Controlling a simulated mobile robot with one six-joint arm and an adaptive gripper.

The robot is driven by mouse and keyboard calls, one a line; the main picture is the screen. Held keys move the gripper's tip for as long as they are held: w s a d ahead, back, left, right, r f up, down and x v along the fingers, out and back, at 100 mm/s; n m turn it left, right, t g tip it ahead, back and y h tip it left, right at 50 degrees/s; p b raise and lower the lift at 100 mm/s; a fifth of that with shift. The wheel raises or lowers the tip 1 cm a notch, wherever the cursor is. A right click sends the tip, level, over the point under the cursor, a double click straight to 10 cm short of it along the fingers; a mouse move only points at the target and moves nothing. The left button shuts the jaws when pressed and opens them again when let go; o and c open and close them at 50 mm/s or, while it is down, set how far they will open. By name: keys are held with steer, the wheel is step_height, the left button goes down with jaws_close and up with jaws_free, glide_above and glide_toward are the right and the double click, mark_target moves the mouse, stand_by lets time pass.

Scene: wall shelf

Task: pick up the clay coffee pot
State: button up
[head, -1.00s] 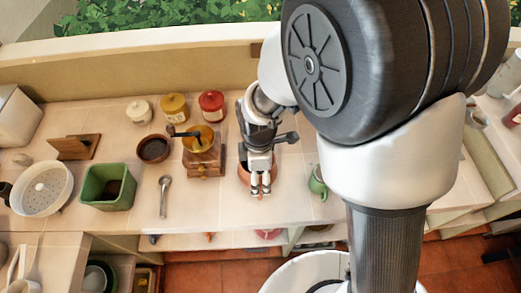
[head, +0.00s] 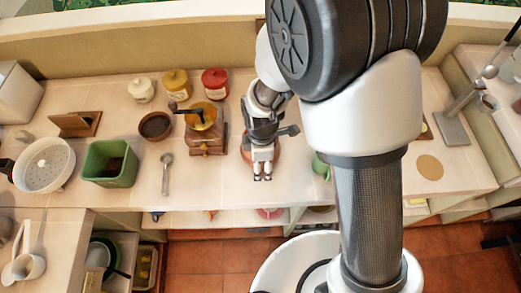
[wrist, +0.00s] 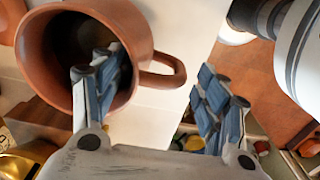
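The clay coffee pot (wrist: 140,45) is reddish-brown with a loop handle, and its open mouth faces the wrist camera. In the head view the pot (head: 247,155) stands on the counter, mostly hidden behind my gripper (head: 263,178). In the wrist view my gripper (wrist: 158,95) is open. One finger overlaps the pot's mouth and near rim; the other is to the right, beyond the handle, with a gap. The handle's end lies between the fingers. I cannot tell whether the left finger is inside the mouth or touches the rim.
A wooden coffee grinder (head: 207,140) stands close left of the pot. A green mug (head: 321,167) is to the right, partly behind my arm. A spoon (head: 166,175), brown bowl (head: 155,126) and green planter (head: 110,163) are further left. Jars line the back.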

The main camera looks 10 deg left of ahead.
steer(key=shift+s, duration=0.1)
jaws_close()
stand_by(0.6)
steer(key=shift+f, duration=0.1)
